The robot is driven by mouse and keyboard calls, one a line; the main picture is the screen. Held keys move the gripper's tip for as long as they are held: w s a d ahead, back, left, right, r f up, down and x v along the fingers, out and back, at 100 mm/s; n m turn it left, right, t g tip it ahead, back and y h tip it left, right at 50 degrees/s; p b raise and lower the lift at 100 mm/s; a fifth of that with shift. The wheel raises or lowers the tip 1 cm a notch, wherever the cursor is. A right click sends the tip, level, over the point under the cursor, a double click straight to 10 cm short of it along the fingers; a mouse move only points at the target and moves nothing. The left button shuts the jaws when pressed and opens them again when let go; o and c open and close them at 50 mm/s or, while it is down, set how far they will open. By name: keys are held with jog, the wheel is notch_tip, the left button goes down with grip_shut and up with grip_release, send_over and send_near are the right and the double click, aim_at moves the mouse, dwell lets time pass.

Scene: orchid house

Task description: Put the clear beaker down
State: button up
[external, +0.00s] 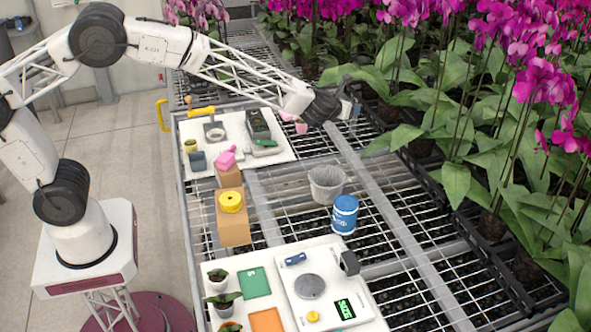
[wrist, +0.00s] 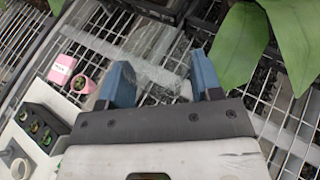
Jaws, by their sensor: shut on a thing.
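My gripper (external: 345,103) is at the far side of the mesh bench, near the orchid leaves. In the wrist view its two blue fingers (wrist: 163,82) stand apart, shut on the clear beaker (wrist: 150,45). The beaker is see-through and faint, with the bench mesh showing through it. Its lower end and its gap to the bench are hard to make out. In the external view I cannot tell the beaker from the gripper.
White trays (external: 284,152) hold small items at both ends. Pink pots (wrist: 62,70) are left of my gripper. Orchids (external: 450,130) crowd the right. Bare mesh lies between.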

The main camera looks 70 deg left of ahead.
jog(key=w+d+f, duration=0.1)
jog(key=d, duration=0.8)
jog(key=w+d+f, duration=0.1)
jog(key=d+f, duration=0.1)
jog(key=d, duration=0.7)
jog(key=s+d+f, duration=0.2)
jog(key=s+d, duration=0.1)
jog(key=d, duration=1)
jog(key=s+d+f+m+t+h, duration=0.1)
jog(key=s+d, duration=0.3)
jog(key=d, duration=1)
jog(key=s+d+f+m+h, duration=0.1)
jog(key=s+d+f, duration=0.1)
jog(key=d, duration=1.2)
jog(key=shift+s+d+f, duration=0.25)
jog(key=shift+s+f, duration=0.1)
jog(key=shift+s, duration=0.4)
jog(key=shift+f, duration=0.1)
jog(key=shift+f, duration=3.05)
jog(key=shift+f, duration=1.85)
jog(key=shift+f, duration=0.15)
